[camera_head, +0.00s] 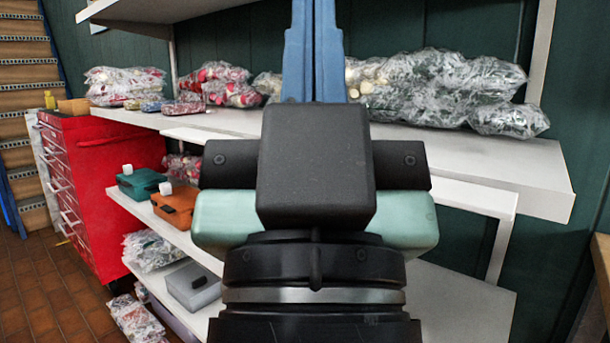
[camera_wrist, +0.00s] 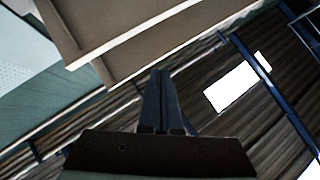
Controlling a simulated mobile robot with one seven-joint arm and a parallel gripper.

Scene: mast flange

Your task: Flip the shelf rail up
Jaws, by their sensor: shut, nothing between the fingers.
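My gripper (camera_head: 313,40) shows from behind in the middle of the head view, its blue fingers pointing up and together with nothing between them. The fingers overlap the upper shelf and the bags in the picture. The white shelf unit (camera_head: 510,160) stands behind it. A white bar (camera_head: 480,192), which looks like the shelf rail, runs low along the front of the upper shelf; its middle is hidden behind my gripper. I see no contact with it. In the wrist view, the closed fingers (camera_wrist: 160,95) point toward pale boards (camera_wrist: 130,45) and the ceiling.
Clear bags (camera_head: 440,90) lie along the upper shelf. Orange (camera_head: 175,207) and teal (camera_head: 140,183) cases sit on the shelf below. A red drawer cabinet (camera_head: 90,180) stands at left. More bags and a grey case (camera_head: 192,285) are lower down. Brick-coloured floor shows at lower left.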

